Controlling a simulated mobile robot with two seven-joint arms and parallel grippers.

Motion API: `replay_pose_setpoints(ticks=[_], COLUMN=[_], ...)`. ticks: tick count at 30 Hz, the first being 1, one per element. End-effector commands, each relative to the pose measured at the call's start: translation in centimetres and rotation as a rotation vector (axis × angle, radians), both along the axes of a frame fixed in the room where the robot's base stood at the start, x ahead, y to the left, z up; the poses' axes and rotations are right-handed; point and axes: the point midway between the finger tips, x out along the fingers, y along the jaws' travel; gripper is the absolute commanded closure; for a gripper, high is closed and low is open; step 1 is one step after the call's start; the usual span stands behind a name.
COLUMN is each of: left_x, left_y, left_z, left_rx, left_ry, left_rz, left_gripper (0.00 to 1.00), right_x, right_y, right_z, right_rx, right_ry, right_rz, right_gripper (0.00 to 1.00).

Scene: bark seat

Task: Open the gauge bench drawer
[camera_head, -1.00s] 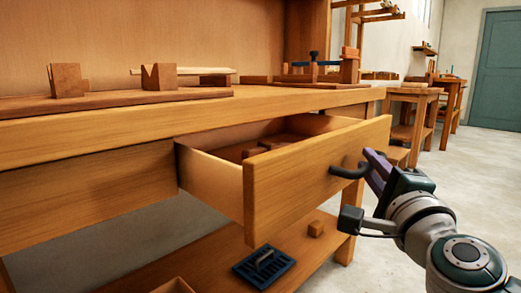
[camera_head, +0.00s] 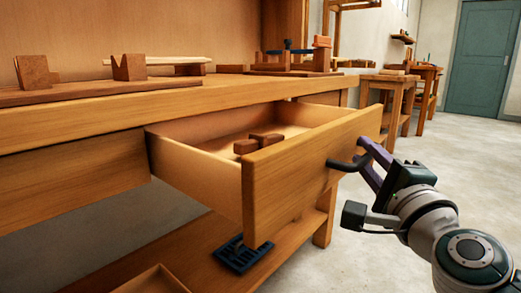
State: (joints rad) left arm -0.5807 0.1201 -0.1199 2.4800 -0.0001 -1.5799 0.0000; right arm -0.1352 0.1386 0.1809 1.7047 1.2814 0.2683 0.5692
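The gauge bench drawer (camera_head: 300,185) stands pulled well out from under the wooden bench top (camera_head: 190,108). Two small brown blocks (camera_head: 258,142) lie inside it. Its dark curved handle (camera_head: 340,165) is on the front panel. My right gripper (camera_head: 363,152), with purple fingers, is at the right end of the handle, with the handle between its fingertips. The fingertip contact is partly hidden. My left gripper is not in view.
V-notched wooden blocks (camera_head: 129,67) and a pale strip stand on the bench top. A blue grate (camera_head: 240,256) and an open box (camera_head: 152,280) are on the lower shelf. Clear concrete floor (camera_head: 450,150) lies to the right, with more benches behind.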

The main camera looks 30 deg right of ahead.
Motion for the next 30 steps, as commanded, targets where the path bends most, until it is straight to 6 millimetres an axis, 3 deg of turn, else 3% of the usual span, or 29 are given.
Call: replay_pose_setpoints(ticks=[4,14,30], left_x=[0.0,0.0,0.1], left_y=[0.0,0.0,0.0], left_z=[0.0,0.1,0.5], left_rx=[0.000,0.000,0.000], left_ry=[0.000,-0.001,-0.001], left_rz=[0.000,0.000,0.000], left_gripper=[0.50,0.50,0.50], right_x=[0.0,-0.5,-8.5], right_y=[0.0,0.2,3.6], right_z=[0.0,-0.1,-1.4], right_rx=[0.000,-0.001,-0.001], right_ry=[0.000,0.001,0.003], right_rz=[0.000,0.001,0.001], right_gripper=[0.54,0.54,0.54])
